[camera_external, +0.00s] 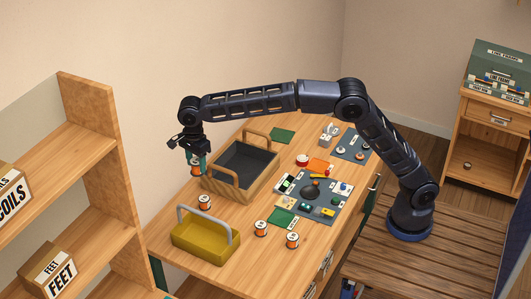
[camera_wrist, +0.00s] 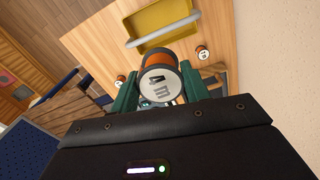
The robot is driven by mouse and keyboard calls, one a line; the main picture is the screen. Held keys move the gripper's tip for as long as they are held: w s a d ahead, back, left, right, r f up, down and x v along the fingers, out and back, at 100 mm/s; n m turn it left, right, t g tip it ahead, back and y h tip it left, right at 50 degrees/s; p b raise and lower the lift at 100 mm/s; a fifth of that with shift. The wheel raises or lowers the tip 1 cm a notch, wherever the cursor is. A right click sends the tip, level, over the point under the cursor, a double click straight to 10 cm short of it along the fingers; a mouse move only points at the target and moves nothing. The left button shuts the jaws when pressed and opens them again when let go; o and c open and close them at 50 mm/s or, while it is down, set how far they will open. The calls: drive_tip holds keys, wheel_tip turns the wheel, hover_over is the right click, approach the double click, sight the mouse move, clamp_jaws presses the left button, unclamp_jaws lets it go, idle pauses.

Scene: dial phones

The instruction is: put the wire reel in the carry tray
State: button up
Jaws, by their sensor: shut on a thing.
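My gripper (camera_external: 194,156) is shut on an orange wire reel (camera_external: 196,170) with pale ends, held in the air at the left of the workbench. In the wrist view, the held wire reel (camera_wrist: 161,84) sits between the green fingers, its end marked "4 m". A wooden carrier (camera_external: 264,183) with two raised handles and a dark inside stands just right of my gripper. A yellow tray (camera_external: 218,252) with a grey handle stands at the near left of the bench, and also shows in the wrist view (camera_wrist: 175,13). I cannot tell which is called the carry tray.
Other reels stand on the bench: one (camera_external: 204,202) behind the yellow tray, and two (camera_external: 260,228) (camera_external: 292,240) to its right. A grey mat (camera_external: 325,213) with phone parts lies right of the wooden carrier. A shelf unit (camera_external: 95,140) rises at the left.

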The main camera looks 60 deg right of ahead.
wheel_tip(320, 180, down, 20)
drive_tip(key=shift+r, duration=0.1)
idle(0.5)
drive_tip(key=o, duration=1)
drive_tip(key=shift+o, duration=0.2)
drive_tip(key=shift+w, duration=0.1)
